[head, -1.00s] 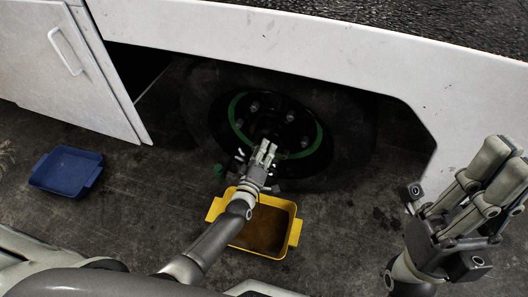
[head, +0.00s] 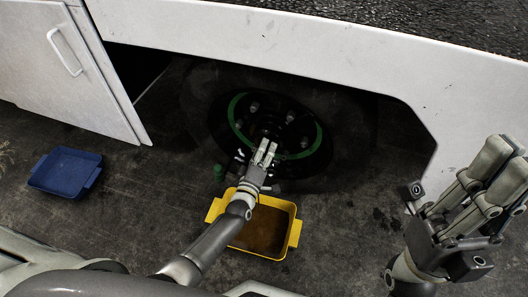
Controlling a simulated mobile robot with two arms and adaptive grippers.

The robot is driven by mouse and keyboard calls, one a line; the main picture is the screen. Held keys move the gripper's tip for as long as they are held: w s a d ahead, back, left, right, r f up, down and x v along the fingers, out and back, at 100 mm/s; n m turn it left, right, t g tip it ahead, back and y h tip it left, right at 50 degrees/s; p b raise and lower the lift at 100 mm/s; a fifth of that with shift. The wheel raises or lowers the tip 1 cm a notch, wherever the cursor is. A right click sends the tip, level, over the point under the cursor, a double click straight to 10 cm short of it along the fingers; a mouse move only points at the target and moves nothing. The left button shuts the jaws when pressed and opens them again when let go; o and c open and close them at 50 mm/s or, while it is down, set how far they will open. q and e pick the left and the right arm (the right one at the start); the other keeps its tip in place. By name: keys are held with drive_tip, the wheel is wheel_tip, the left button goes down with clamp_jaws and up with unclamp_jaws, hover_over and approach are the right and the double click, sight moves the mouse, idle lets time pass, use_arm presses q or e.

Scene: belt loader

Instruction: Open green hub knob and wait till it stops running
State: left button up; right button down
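The wheel hub (head: 272,120) is dark with a green ring (head: 236,108) and sits inside the black tire under the white vehicle body. A small green knob (head: 219,171) shows low on the left of the wheel, left of my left gripper. My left gripper (head: 267,147) is in front of the lower part of the hub. Its fingers look close together; whether anything is between them is too small to tell. My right gripper (head: 500,160) is raised at the right edge, away from the wheel, with its fingers close together and nothing visible in them.
A yellow tray (head: 294,234) with brown liquid or residue inside stands on the floor below the wheel, under my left forearm. A blue tray (head: 66,172) lies on the floor at the left. A white cabinet door (head: 60,70) is at the upper left. The floor between the trays is clear.

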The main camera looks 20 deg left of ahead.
use_arm(q)
drive_tip(key=shift+s, duration=0.1)
drive_tip(key=s, duration=1.1)
drive_tip(key=shift+s+a, duration=0.2)
drive_tip(key=shift+s, duration=0.2)
